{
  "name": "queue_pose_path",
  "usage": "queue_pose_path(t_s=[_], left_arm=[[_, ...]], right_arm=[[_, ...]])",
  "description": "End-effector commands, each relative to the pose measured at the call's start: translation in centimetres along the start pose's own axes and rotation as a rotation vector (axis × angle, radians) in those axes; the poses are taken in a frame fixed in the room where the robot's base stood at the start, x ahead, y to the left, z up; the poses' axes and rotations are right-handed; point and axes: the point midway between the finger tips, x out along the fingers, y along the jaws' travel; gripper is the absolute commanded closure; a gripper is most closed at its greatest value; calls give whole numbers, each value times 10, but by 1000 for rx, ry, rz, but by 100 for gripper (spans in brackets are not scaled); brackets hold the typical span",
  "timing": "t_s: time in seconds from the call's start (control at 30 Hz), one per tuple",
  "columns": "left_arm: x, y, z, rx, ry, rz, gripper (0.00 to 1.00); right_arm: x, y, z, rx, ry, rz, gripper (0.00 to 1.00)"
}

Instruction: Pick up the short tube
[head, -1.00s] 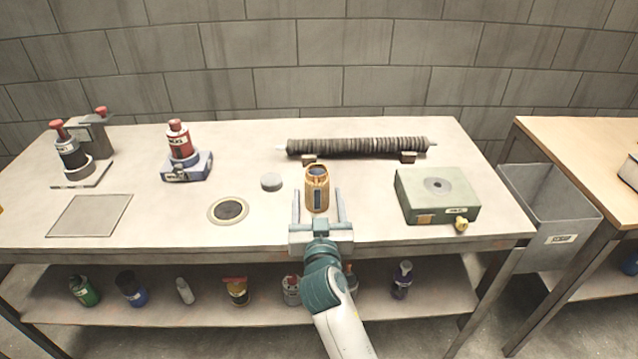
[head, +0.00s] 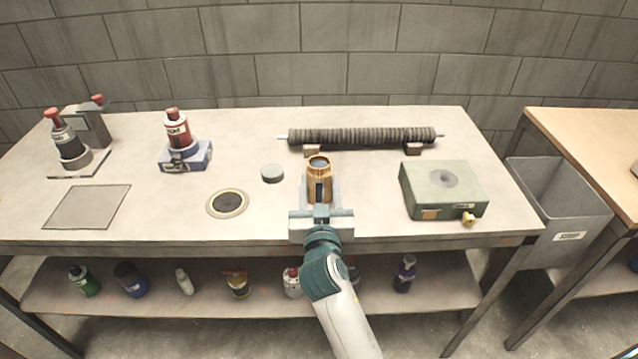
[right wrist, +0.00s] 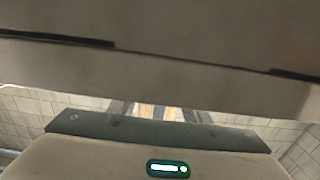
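The short tube (head: 319,186), a golden-brown cylinder with a dark opening in its top and a dark slot in its side, stands upright at the middle of the bench. My right gripper (head: 320,190) reaches it from the front edge, with its fingers closed in against both sides of the tube. In the right wrist view, a small strip of the tube (right wrist: 155,113) shows between the dark fingers; the rest is hidden behind the gripper body. The tube appears to rest on the bench top. My left gripper is not in view.
A grey disc (head: 272,173) and a dark-centred ring (head: 227,203) lie left of the tube. A green box (head: 443,190) stands right. A long ribbed roll (head: 362,136) lies behind on small blocks.

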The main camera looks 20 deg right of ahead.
Motion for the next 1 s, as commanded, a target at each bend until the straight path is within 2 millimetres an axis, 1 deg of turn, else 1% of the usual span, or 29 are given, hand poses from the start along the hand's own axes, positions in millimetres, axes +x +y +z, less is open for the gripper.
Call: queue_pose_path(t_s=[0.27,0.43,0.57,0.73,0.77,1.0], left_arm=[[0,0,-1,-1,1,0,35],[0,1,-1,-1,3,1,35],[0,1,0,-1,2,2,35],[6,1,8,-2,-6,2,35],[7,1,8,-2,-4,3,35],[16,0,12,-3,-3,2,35]], right_arm=[[0,0,-1,0,1,0,80],[0,0,-7,3,2,0,80],[0,0,-20,4,4,0,80],[0,1,-47,4,5,1,80],[0,9,-48,1,4,3,80],[-1,56,-76,0,6,2,80]])
